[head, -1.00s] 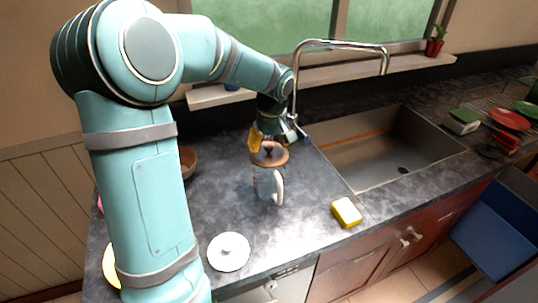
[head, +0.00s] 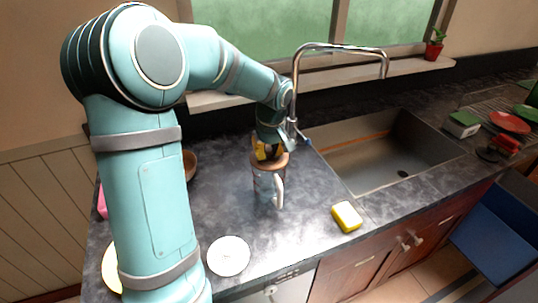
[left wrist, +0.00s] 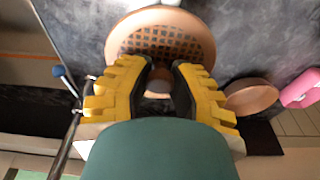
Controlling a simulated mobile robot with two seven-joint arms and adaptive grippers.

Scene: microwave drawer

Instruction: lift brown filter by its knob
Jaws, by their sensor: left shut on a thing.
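The brown filter (head: 281,161) is a round disc on top of a clear glass jug with a white handle (head: 278,190), on the dark counter. In the left wrist view the filter (left wrist: 124,35) shows a dark grid and a brown rim. My left gripper (head: 268,153) comes down over the filter from above. Its yellow, black-padded fingers (left wrist: 159,80) are shut on the filter's knob (left wrist: 158,88), which is partly hidden between them. I cannot make out a gap between filter and jug. My right gripper is not in view.
A white round lid (head: 228,256) and a yellow sponge (head: 347,216) lie near the counter's front. A tall faucet (head: 297,75) stands close behind my left gripper, beside the sink (head: 375,165). A brown bowl (head: 189,165) is left of the jug. Counter around the jug is clear.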

